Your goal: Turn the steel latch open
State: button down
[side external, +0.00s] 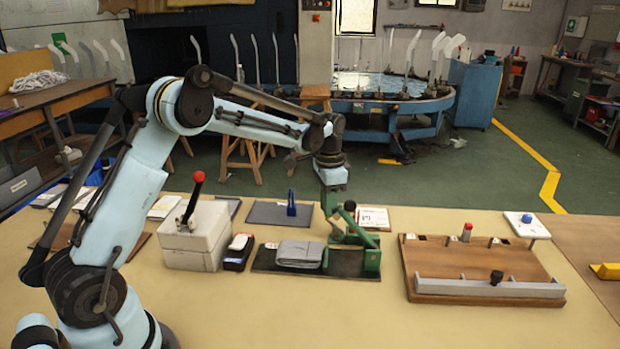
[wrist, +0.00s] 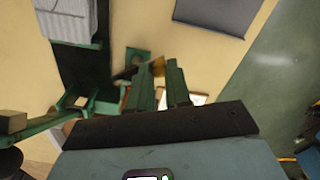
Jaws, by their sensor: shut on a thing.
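The green clamp fixture (side external: 371,262) stands on a dark base plate (side external: 262,262), with a green lever ending in a black ball (side external: 349,206). My gripper (side external: 331,205) points down at the back of the fixture. In the wrist view my green fingers (wrist: 160,72) are close together, with a small gold-brown piece (wrist: 158,66) at their tips. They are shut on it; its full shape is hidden. I cannot make out for certain which part is the steel latch.
A white box with a red-knobbed lever (side external: 198,182) stands left of the plate. A wooden board (side external: 440,258) with a grey bar (side external: 480,288) lies to the right. A dark mat with a blue upright piece (side external: 291,203) is behind. The table front is clear.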

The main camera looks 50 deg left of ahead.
jog(key=shift+w+m, duration=0.15)
jog(key=shift+m, duration=0.35)
jog(key=c, duration=1.1)
grip_release()
jog(key=shift+o, duration=0.2)
notch_tip(320, 180, up, 12)
jog(key=shift+d+r, duration=0.1)
